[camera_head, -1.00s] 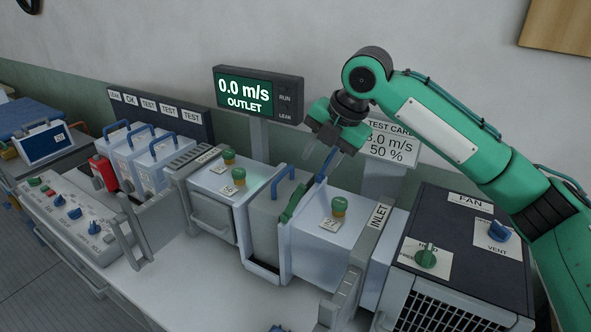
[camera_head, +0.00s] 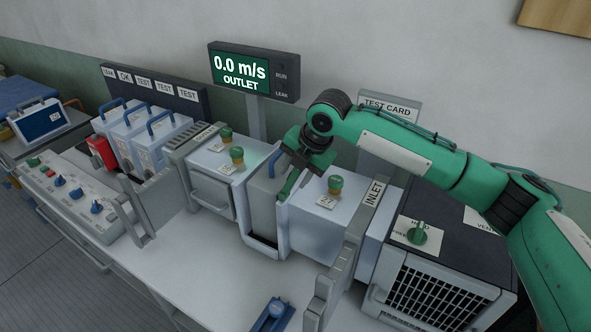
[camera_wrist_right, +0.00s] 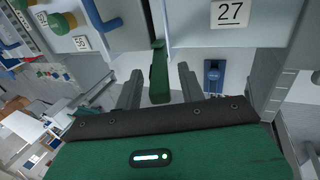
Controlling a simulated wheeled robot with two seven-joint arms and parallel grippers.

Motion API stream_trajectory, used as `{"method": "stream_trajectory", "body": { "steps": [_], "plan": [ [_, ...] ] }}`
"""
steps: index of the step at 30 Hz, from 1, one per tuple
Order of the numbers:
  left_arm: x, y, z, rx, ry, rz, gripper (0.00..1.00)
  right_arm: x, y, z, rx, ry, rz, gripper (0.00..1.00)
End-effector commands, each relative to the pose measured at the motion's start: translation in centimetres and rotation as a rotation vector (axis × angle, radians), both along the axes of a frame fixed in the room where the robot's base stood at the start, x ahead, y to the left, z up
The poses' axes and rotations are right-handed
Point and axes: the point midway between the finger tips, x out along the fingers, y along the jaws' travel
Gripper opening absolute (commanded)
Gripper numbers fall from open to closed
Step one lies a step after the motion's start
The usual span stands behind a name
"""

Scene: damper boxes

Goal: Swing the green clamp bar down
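The green clamp bar (camera_head: 287,185) stands raised at the joint between the grey damper box (camera_head: 263,205) and the white box labelled 27 (camera_head: 318,220). It also shows in the right wrist view (camera_wrist_right: 158,80). My right gripper (camera_head: 290,172) is at the bar's upper part, pointing down. In the wrist view its two fingers (camera_wrist_right: 161,88) are apart, one on each side of the green bar, with gaps visible. My left gripper is in no view.
A blue handle (camera_head: 276,167) stands on the grey box just behind. Green-yellow knobs (camera_head: 335,184) rise from the white boxes. The fan box (camera_head: 440,260) is at right. A blue-and-grey fixture (camera_head: 270,316) is on the bench in front. The display (camera_head: 254,72) reads 0.0 m/s.

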Motion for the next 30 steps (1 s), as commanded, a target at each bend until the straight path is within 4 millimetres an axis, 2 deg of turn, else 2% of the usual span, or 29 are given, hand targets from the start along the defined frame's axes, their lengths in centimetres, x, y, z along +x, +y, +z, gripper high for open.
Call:
{"method": "stream_trajectory", "body": {
  "steps": [11,15,17,25,30],
  "plan": [
    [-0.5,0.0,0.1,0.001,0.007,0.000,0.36,0.1,0.1,-0.5,-0.001,-0.001,0.000,0.38],
    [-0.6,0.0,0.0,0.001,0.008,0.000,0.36,0.1,0.1,-0.5,-0.001,-0.001,0.000,0.11],
    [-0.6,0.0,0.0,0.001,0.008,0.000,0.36,0.1,0.1,-0.5,-0.001,-0.001,0.000,0.00],
    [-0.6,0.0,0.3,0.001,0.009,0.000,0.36,0.1,0.2,-0.4,-0.005,0.003,-0.001,0.00],
    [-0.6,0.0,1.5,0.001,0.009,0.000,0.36,0.3,0.5,0.1,-0.036,0.024,-0.001,0.00]
  ]
}}
